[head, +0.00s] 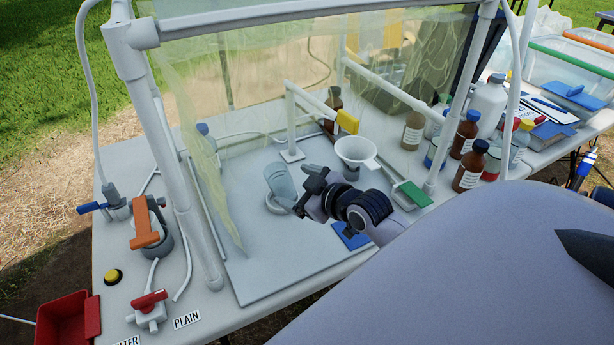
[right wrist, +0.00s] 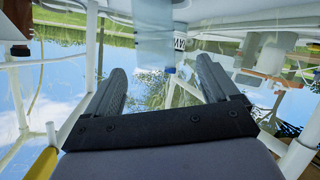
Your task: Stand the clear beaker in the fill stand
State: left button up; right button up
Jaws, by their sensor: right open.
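The clear beaker (head: 280,181) stands near the middle of the grey work board, leaning a little in the head view. A pale ring-shaped piece (head: 271,205) shows at its foot; I cannot tell whether this is the fill stand or whether the beaker sits fully in it. My right gripper (head: 303,188) is just right of the beaker, fingers towards it, open. In the right wrist view, the gripper (right wrist: 163,88) has its fingers apart, with the pale blue see-through beaker (right wrist: 153,42) beyond and between them, seemingly clear of both. My left gripper is not in view.
A white funnel (head: 355,151) stands close behind my right gripper. A white post with a yellow-tipped arm (head: 318,105) rises behind the beaker. White frame pipes (head: 172,165) surround the board. Brown bottles (head: 470,165) crowd the right. The front left of the board (head: 270,265) is clear.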

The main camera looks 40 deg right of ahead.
jog(key=shift+v, duration=1.45)
